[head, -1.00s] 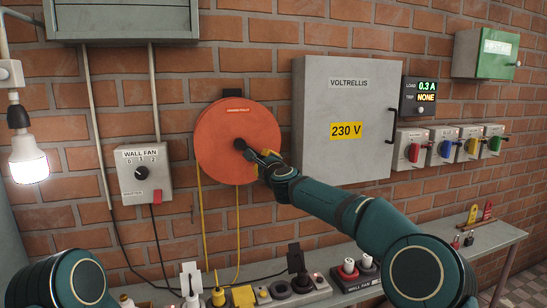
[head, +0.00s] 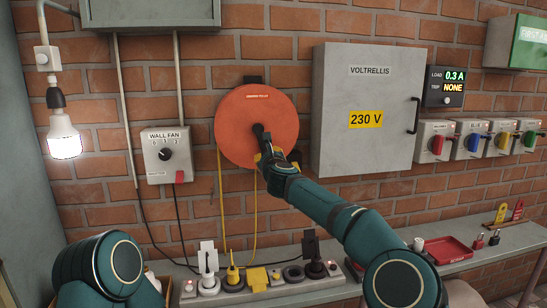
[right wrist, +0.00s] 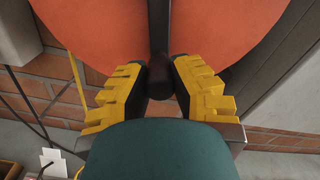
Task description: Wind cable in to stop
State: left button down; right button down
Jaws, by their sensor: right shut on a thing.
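The round orange-red cable reel (head: 240,118) hangs on the brick wall, with a black crank (head: 260,133) at its middle. Yellow cable (head: 221,200) hangs from it in two strands toward the power strip, where a yellow plug (head: 232,274) stands. My right gripper (head: 270,154) is at the lower right part of the reel, at the crank's outer end. In the right wrist view, its yellow-padded fingers (right wrist: 160,88) are shut around the dark crank handle (right wrist: 160,76), in front of the reel face. The handle's far end is partly hidden. My left gripper is out of view.
The grey Voltrellis cabinet (head: 380,85) stands right of the reel. The wall fan switch box (head: 158,163) is to its left. Below, the bench holds a power strip (head: 205,292) with several plugs and a red tray (head: 449,249). A lit bulb (head: 64,140) hangs at left.

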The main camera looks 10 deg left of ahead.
dwell(0.4)
jog(key=c, duration=0.7)
grip_release()
jog(key=shift+a+f, duration=0.1)
jog(key=shift+a, duration=0.05)
jog(key=shift+c, duration=0.2)
jog(key=shift+s, duration=0.1)
jog(key=v, duration=1.2)
